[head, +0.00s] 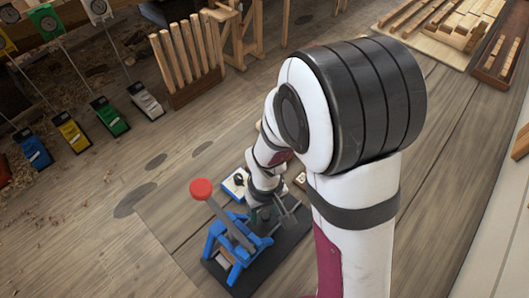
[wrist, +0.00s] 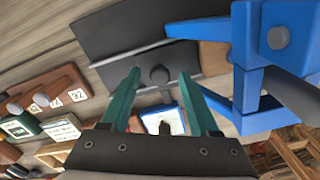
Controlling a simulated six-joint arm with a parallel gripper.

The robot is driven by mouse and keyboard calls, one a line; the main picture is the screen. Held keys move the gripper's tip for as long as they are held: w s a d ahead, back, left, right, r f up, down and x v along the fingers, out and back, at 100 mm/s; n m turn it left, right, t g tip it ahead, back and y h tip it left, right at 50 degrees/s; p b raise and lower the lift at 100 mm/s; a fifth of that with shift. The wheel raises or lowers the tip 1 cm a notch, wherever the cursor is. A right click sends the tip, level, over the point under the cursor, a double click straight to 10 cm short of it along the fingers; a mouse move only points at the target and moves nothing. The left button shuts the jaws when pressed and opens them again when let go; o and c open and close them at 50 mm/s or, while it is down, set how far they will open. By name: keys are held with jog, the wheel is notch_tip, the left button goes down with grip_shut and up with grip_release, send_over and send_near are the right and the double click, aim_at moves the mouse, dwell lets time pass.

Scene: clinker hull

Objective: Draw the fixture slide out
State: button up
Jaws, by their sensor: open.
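The fixture is a dark base (head: 272,262) carrying a blue frame (head: 222,243) and a grey lever with a red knob (head: 201,190). In the wrist view, the blue frame (wrist: 247,75) fills the right side. A dark slide plate (wrist: 115,32) lies between thin metal rails, with a round black knob (wrist: 159,74) near its edge. My gripper (wrist: 160,80) is open, its two teal fingers on either side of the knob, with gaps visible. Whether the fingers are down at knob height I cannot tell. In the head view my gripper (head: 263,212) is over the fixture, partly hidden by my arm.
A blue-and-white item (head: 235,184) lies just behind the fixture. In the wrist view, labelled wooden blocks with knobs (wrist: 45,95) are at the left. A wooden rack (head: 187,60) stands at the back. The bench left of the fixture is clear.

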jog(key=shift+f, duration=0.15)
grip_shut()
dwell(1.4)
